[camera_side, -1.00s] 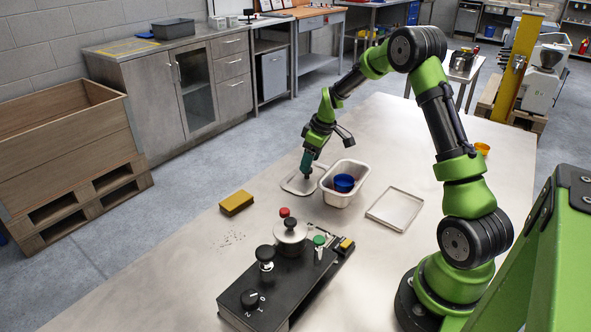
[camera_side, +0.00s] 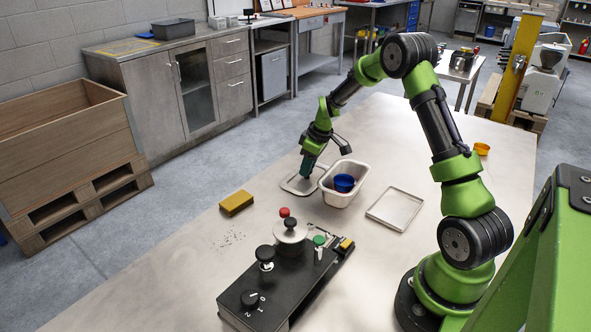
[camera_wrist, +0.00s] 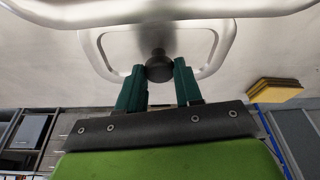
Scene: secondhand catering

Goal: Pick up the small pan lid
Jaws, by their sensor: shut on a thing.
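The small pan lid (camera_side: 293,187) is a flat grey rounded rectangle with a dark knob. In the side view it appears flat on the steel table, left of a white rectangular pan (camera_side: 334,196). In the wrist view the lid (camera_wrist: 110,48) shows behind the dark round knob (camera_wrist: 158,66). My gripper (camera_side: 306,172) is above the lid, pointing down. Its two green fingers (camera_wrist: 159,75) are shut on the knob, one at each side. The fingers hide part of the lid in the side view.
A blue cup (camera_side: 344,183) is in the pan, close right of my gripper. A shallow tray (camera_side: 372,214) lies farther right. A yellow sponge (camera_side: 236,203) lies left. A black control unit (camera_side: 262,300) with knobs and a round grey piece (camera_side: 290,232) stands in front.

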